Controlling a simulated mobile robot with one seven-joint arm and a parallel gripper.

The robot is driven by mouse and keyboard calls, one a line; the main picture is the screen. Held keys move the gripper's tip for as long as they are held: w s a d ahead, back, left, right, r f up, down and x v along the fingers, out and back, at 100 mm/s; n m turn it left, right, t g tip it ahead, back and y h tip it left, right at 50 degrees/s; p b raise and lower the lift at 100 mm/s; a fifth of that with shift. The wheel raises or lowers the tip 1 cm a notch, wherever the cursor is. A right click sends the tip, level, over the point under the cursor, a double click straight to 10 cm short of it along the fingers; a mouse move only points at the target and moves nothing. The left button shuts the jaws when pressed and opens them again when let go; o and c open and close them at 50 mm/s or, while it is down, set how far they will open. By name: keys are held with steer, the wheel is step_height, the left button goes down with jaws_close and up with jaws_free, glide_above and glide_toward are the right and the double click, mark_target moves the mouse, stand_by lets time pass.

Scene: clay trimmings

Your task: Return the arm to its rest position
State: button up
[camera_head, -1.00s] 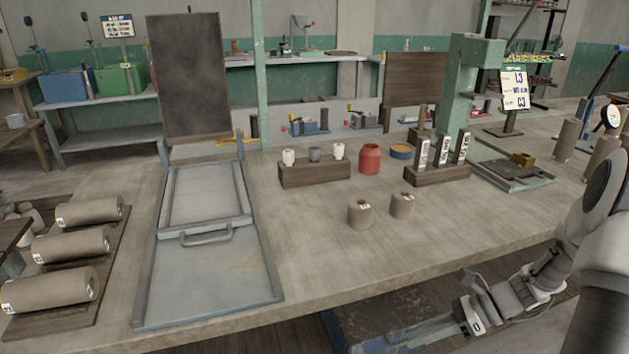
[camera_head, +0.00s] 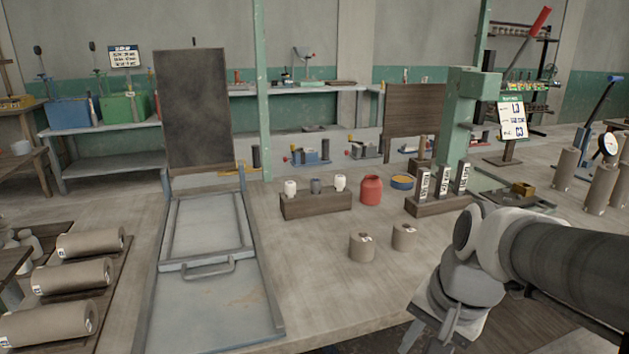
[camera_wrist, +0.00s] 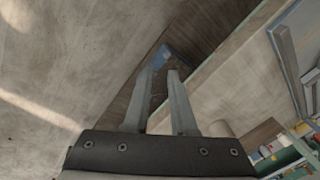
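My arm (camera_head: 480,260) is bent in front of the bench at the right of the head view, and its lower end runs out of the bottom edge. Nothing is seen held in the gap. A small blue patch (camera_wrist: 161,57) lies beyond the fingertips; I cannot tell what it is.
The bench holds two clay cylinders (camera_head: 362,248) (camera_head: 404,237), a red jar (camera_head: 371,190), a wooden block with small pots (camera_head: 316,204) and a metal tray frame (camera_head: 213,308). My arm hides part of the bench's right side. Clay rolls (camera_head: 72,277) lie at left.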

steer(key=s+r+n+t+h+b, duration=0.1)
steer(key=s+r+n+t+b, duration=0.15)
steer(key=s+n, duration=0.35)
step_height(320, 180, up, 23)
steer(key=w+n+p, duration=0.1)
steer(key=p, duration=2.2)
steer(key=shift+d+n+t, duration=0.2)
steer(key=shift+n+t, duration=0.1)
steer(key=shift+t, duration=0.05)
